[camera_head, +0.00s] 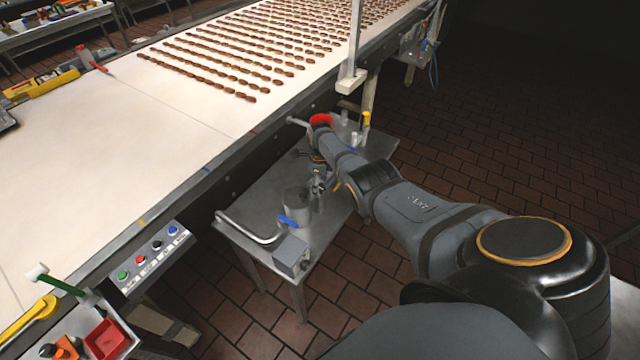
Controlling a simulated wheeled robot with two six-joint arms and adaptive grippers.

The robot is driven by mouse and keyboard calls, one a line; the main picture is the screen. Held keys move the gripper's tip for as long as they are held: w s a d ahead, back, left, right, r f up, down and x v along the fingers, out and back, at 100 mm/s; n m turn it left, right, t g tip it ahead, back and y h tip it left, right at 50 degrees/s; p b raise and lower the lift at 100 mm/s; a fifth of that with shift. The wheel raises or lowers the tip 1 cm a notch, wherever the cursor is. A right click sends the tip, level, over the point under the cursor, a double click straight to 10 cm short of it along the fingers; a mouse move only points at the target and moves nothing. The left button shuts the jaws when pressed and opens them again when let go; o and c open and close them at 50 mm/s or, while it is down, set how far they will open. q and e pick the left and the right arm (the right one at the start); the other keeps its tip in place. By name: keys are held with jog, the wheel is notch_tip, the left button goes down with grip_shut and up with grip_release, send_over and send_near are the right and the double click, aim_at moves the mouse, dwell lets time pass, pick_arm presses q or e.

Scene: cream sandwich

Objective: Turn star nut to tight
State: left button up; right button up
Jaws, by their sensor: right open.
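My right arm reaches in from the lower right over a small metal table (262,192). My right gripper (318,184) is small and dark in this view. It is open, just right of an upright grey metal cylinder (298,200) on the table. A blue part (289,221) sits at the front of the cylinder. A red round part (321,119) shows at the table's far end, beyond my arm. The star nut is too small or hidden to make out for certain. My left gripper is not in view.
A wide conveyor (90,160) with rows of brown cookies runs along the table's left side. A bent metal pipe (250,230) and a grey box (291,254) are at the table's near end. A button panel (150,255) stands lower left. Tiled floor at right is clear.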

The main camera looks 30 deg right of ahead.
notch_tip(320, 180, up, 12)
dwell(0.6)
